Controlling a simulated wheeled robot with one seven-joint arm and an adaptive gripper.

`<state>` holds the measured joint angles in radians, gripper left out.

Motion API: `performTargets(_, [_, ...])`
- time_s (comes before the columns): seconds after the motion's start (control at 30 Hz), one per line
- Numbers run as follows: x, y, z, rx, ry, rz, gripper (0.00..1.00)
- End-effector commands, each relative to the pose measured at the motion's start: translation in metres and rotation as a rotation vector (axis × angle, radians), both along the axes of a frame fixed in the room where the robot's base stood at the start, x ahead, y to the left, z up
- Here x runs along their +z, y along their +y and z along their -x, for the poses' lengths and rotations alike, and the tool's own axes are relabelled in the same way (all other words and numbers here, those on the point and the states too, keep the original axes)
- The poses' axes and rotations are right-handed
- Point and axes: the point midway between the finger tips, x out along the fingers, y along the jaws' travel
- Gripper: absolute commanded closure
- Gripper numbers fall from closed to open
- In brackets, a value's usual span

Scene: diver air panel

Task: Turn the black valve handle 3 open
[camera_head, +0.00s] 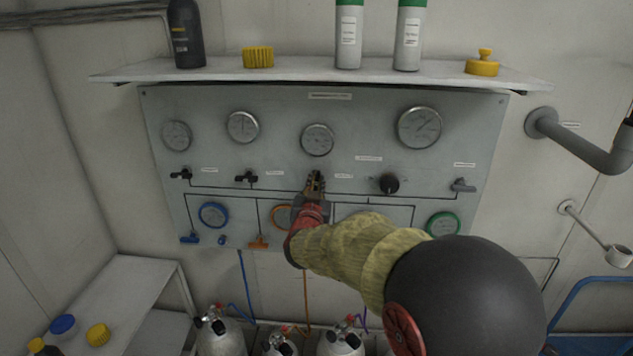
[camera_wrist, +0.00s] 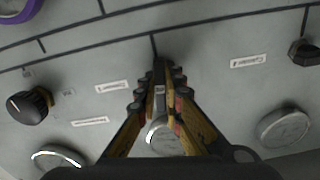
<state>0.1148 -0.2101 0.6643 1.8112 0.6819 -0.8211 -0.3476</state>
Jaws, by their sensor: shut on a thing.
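The grey air panel (camera_head: 345,105) carries a row of small black valve handles under its gauges. The third handle, black valve handle 3 (camera_wrist: 159,68), is between my fingertips in the wrist view and mostly hidden by them; its exact angle is hard to tell. My gripper (camera_head: 315,182) is closed on it, under the third gauge (camera_head: 317,140). The gripper also shows in the wrist view (camera_wrist: 158,92), with both fingers converging on the handle. The first (camera_head: 181,174) and second (camera_head: 246,177) black handles sit to the left, lying roughly sideways.
A black round knob (camera_head: 389,184) and a grey handle (camera_head: 463,185) are to the right of my gripper. A shelf (camera_head: 300,70) with bottles overhangs the panel. Coloured-ring gauges sit below; my arm covers part of the lower panel. Cylinders (camera_head: 221,335) stand underneath.

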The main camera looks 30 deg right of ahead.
Motion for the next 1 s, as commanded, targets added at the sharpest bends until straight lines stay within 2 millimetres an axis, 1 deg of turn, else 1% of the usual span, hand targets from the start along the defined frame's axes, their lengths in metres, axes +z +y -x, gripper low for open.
performTargets(0.03, [-0.0025,0.0001,0.0002,0.001,0.005,0.0,1.0])
performTargets(0.33, [-0.0027,0.0001,0.0002,0.001,0.005,0.0,1.0])
performTargets(0.37, [-0.0026,0.0001,0.0002,0.001,0.005,0.0,0.9])
performTargets(0.67, [-0.0011,0.0001,0.0,0.0,0.002,0.0,0.73])
performTargets(1.0, [-0.0003,0.0013,0.0015,0.001,0.001,0.0,0.72])
